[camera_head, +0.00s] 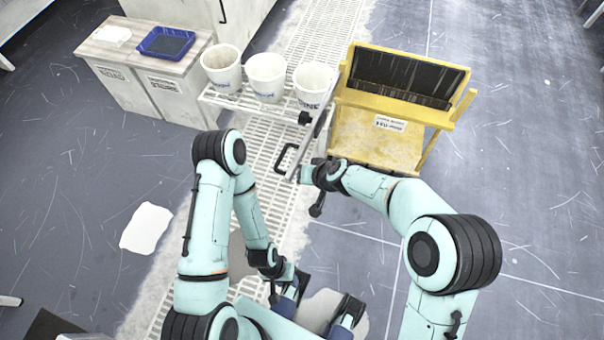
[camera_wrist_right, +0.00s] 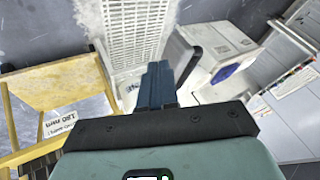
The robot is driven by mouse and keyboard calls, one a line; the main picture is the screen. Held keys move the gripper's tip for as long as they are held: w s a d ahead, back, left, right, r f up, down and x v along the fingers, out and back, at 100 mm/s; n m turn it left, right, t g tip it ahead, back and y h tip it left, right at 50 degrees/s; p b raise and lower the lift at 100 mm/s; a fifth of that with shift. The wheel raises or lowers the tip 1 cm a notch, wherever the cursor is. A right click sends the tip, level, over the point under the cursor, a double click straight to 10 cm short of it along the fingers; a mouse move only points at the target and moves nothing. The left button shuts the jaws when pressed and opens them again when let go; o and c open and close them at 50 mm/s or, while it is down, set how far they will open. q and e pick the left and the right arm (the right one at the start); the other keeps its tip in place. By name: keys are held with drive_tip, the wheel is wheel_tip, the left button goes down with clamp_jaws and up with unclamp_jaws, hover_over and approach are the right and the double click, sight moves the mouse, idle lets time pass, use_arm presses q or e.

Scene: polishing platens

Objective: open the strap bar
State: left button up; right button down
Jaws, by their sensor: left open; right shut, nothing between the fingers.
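The strap bar looks to be the long thin grey bar (camera_head: 320,123) running beside the white bucket shelf and down toward my right gripper. A black bent handle (camera_head: 283,161) is at its lower end; a black handle (camera_wrist_right: 188,66) also shows in the right wrist view, just right of the fingers. My right gripper (camera_head: 306,173) is shut and empty, close beside the handle; contact is unclear. Its closed dark fingers (camera_wrist_right: 157,83) show in the wrist view. My left gripper (camera_head: 288,280) is open, low and well away from the bar; its fingertips are hard to make out.
Three white buckets (camera_head: 265,76) stand in a row on the shelf. A yellow stand (camera_head: 378,136) with a dark panel is close on the right. A blue tray (camera_head: 166,43) lies on cabinets at the left. White grating (camera_head: 262,145) covers the floor between.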

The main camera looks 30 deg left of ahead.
drive_tip(key=p+v, duration=0.1)
drive_tip(key=v, duration=1)
drive_tip(key=shift+d+r+p, duration=0.15)
drive_tip(key=shift+r+p, duration=0.05)
drive_tip(key=shift+p, duration=0.1)
drive_tip(key=s+d+f+m+g+h+p, duration=0.1)
drive_tip(key=s+d+f+m+h+p, duration=0.25)
drive_tip(key=d+f, duration=1.15)
drive_tip(key=s+d+f+m+g+p, duration=0.1)
drive_tip(key=s+d+f+m+p, duration=0.1)
drive_tip(key=s, duration=0.7)
drive_tip(key=s+d+f+m+g+p, duration=0.1)
drive_tip(key=s+d+f+m+p, duration=0.2)
drive_tip(key=s+d, duration=0.4)
drive_tip(key=shift+s+d+f+m, duration=0.15)
drive_tip(key=shift+s+f+m, duration=0.35)
drive_tip(key=shift+s, duration=0.45)
